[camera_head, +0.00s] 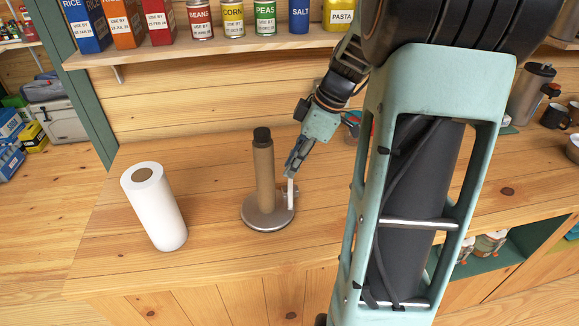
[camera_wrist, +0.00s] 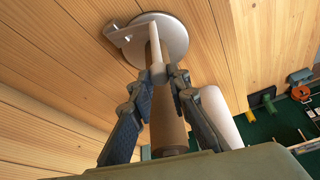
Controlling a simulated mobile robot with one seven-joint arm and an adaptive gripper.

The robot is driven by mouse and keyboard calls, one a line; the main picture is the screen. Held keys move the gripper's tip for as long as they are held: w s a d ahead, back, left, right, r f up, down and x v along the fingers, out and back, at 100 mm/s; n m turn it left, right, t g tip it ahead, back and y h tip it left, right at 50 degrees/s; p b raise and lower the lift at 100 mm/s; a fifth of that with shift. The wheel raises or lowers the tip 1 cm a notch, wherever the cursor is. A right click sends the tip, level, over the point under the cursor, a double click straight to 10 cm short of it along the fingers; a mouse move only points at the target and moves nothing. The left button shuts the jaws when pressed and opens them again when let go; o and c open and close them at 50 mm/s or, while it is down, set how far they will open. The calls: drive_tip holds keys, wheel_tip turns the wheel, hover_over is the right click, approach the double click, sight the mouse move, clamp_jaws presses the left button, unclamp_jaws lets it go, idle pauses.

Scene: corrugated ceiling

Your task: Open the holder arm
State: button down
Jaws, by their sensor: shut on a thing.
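The paper towel holder stands upright on the counter, with a round metal base (camera_head: 268,217) and a brown post (camera_head: 264,175) with a dark top. Its holder arm (camera_head: 290,194) is a thin, pale upright bar beside the post, at the right edge of the base. My gripper (camera_head: 291,170) comes down from the upper right and is shut on the upper part of this arm. In the wrist view, the fingertips (camera_wrist: 160,75) close around the pale bar, with the base (camera_wrist: 172,35) beyond and the brown post (camera_wrist: 170,115) close by. The exact finger contact is partly hidden.
A white paper roll (camera_head: 156,208) stands on the counter left of the holder. A shelf (camera_head: 215,46) with boxes and cans runs along the wall behind. The counter (camera_head: 215,265) in front of the holder is clear. Mugs and a metal pot (camera_head: 530,95) are at far right.

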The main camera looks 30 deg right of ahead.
drive_tip(key=d+n+g+p, duration=0.1)
drive_tip(key=d+n+g, duration=0.3)
drive_tip(key=d+n, duration=0.3)
drive_tip(key=shift+n, duration=2)
drive_tip(key=shift+d, duration=0.1)
drive_tip(key=c, duration=1.8)
unclamp_jaws()
drive_tip(key=v, duration=1.2)
drive_tip(key=shift+w+d, duration=0.15)
